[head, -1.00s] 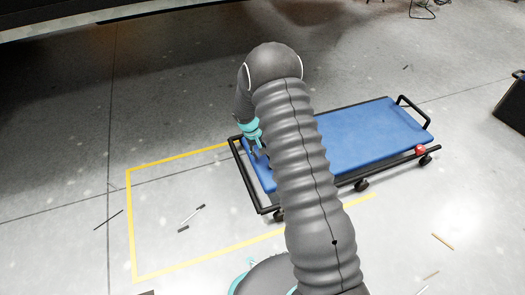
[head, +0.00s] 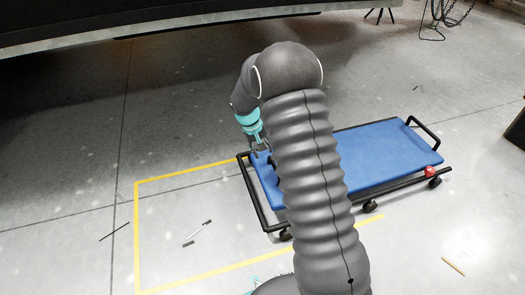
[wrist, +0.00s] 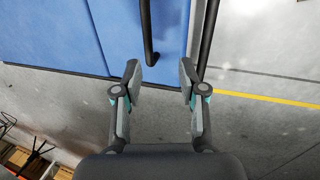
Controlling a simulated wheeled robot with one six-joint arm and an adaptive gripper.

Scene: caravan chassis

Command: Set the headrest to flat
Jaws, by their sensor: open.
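The blue creeper bed (head: 375,155) lies low on the floor in a black frame. Its left end section, the headrest (head: 264,185), is partly hidden behind my arm; I cannot tell its tilt. In the wrist view, a seam divides the blue padding, and the headrest (wrist: 118,35) shows at the top. A black bar (wrist: 147,30) runs over the padding and ends in a small hook just beyond my fingers. My gripper (head: 259,149) is open and empty at the creeper's left end.
A black frame rail (wrist: 208,38) runs beside the padding. A red knob (head: 431,171) sits on the right side of the frame. Yellow tape (head: 137,235) and small loose tools (head: 197,233) lie on the floor. A dark vehicle underside (head: 130,20) overhangs the upper left.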

